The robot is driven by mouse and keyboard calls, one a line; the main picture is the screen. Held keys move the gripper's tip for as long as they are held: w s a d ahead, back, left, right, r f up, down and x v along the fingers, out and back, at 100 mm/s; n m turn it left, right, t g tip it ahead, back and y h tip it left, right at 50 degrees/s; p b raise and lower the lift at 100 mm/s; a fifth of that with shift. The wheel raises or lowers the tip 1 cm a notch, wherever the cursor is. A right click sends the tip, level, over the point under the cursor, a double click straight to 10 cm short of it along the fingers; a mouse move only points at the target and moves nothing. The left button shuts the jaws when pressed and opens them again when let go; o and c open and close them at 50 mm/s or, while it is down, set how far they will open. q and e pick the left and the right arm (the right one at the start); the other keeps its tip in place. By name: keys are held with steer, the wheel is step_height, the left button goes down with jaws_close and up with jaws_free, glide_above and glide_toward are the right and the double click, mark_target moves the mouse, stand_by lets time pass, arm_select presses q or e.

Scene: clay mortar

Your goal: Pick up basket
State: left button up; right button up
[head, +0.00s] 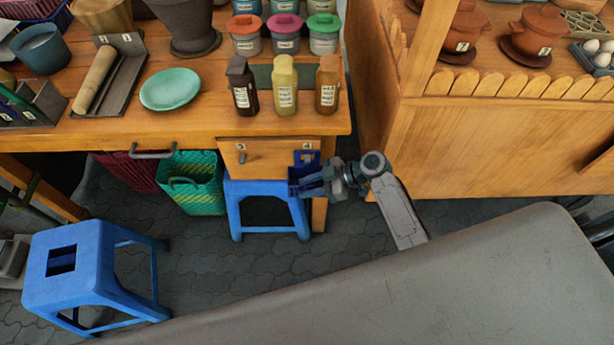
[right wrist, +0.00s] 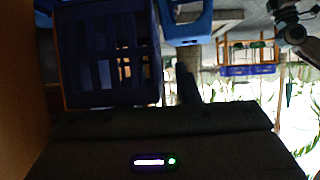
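A small dark blue basket (head: 306,160) hangs or stands at the right end of the wooden table, beside the drawer and by the blue stool. My right gripper (head: 312,183) is at its lower front, pointing left, and overlaps it in the head view. In the right wrist view, a dark blue slatted wall (right wrist: 105,60), probably that basket, fills the upper left close to the gripper body. The picture is too dark to show the fingers' gap or any grip. A green basket (head: 196,183) and a dark red basket (head: 130,171) stand under the table. My left gripper is not clearly visible.
A blue stool (head: 236,196) stands just left of my right gripper, and another blue stool (head: 70,262) is at lower left. The table (head: 200,122) carries bottles, jars and a green plate. A wooden counter (head: 480,150) is on the right. Paved floor between is clear.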

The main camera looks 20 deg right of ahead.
steer(key=shift+w+a+f, duration=0.1)
steer(key=shift+a+f, duration=0.1)
steer(key=shift+a, duration=0.05)
jaws_close()
arm_select(q)
steer(key=shift+s+f, duration=0.1)
arm_select(e)
steer(key=shift+r, duration=0.1)
steer(key=shift+s+a+r, duration=0.15)
steer(key=shift+s+r, duration=0.3)
steer(key=shift+s, duration=0.05)
arm_select(q)
steer(key=shift+w+d+r, duration=0.1)
steer(key=shift+w+r, duration=0.2)
steer(key=shift+r, duration=0.35)
steer(key=shift+w+d+r, duration=0.1)
steer(key=shift+w+r, duration=0.25)
steer(key=shift+r, duration=0.25)
steer(key=shift+w+r, duration=0.3)
steer(key=shift+r, duration=0.35)
arm_select(e)
steer(key=s+a+r, duration=0.3)
steer(key=s+r, duration=0.5)
steer(key=s, duration=0.4)
steer(key=shift+s+a+r, duration=0.2)
steer(key=shift+a, duration=0.1)
